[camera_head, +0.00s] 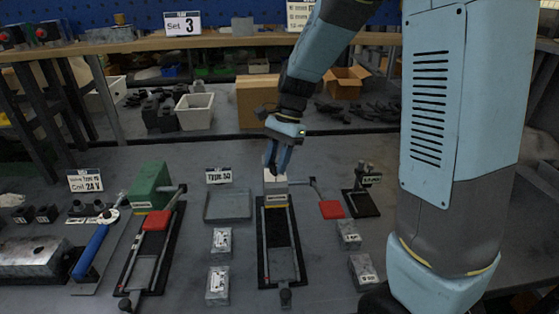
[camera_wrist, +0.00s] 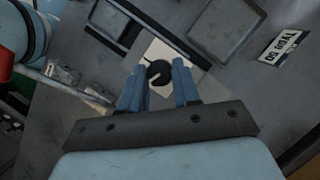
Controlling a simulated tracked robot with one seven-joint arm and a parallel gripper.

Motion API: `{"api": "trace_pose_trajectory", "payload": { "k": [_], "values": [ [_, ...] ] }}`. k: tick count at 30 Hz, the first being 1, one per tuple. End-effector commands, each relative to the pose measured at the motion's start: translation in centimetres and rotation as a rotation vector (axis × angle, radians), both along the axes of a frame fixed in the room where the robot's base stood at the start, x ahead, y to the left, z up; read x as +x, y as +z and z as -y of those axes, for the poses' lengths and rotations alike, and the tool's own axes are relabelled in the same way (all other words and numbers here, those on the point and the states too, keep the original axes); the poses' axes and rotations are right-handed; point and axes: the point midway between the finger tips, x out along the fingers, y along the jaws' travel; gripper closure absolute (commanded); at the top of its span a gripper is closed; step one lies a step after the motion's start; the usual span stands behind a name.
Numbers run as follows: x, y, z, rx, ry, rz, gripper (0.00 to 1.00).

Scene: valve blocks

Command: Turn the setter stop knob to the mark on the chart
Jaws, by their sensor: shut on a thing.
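My gripper (camera_head: 278,160) points down over a pale block (camera_head: 275,186) at the far end of the middle black fixture (camera_head: 264,245). In the wrist view its blue fingers (camera_wrist: 158,84) stand on either side of a round black knob (camera_wrist: 158,72) with a notch, on the pale block's top (camera_wrist: 161,48). The fingers are shut on this knob; the contact itself is partly hidden. In the head view the fingers hide the knob. A card reading "Set 3" (camera_head: 183,24) stands on the back shelf, with another white card (camera_head: 299,15), cut off and not readable.
A green block (camera_head: 150,186) with a lever and red pad stands left. A second red pad (camera_head: 331,209) on a lever lies right of the pale block. A shallow tray (camera_head: 228,205), small labelled blocks (camera_head: 221,241) and a blue-handled tool (camera_head: 91,252) lie around. A small black stand (camera_head: 361,197) is right.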

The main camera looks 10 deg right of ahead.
Motion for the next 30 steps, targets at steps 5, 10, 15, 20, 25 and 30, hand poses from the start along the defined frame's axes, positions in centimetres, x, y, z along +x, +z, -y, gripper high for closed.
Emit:
{"api": "trace_pose_trajectory", "payload": {
  "k": [5, 10, 15, 20, 25, 30],
  "values": [
    [-0.2, 0.0, -0.3, 0.003, 0.004, -0.005, 0.99],
    [-0.1, 0.0, -0.2, 0.001, 0.003, -0.003, 0.52],
    [-0.1, 0.0, -0.1, 0.001, 0.001, -0.002, 0.44],
    [0.0, 0.1, 0.0, 0.001, 0.0, -0.001, 0.44],
    [0.3, 1.1, 0.3, 0.002, -0.001, 0.001, 0.44],
    [1.1, 3.8, 1.1, 0.002, -0.001, 0.002, 0.44]
  ]
}}
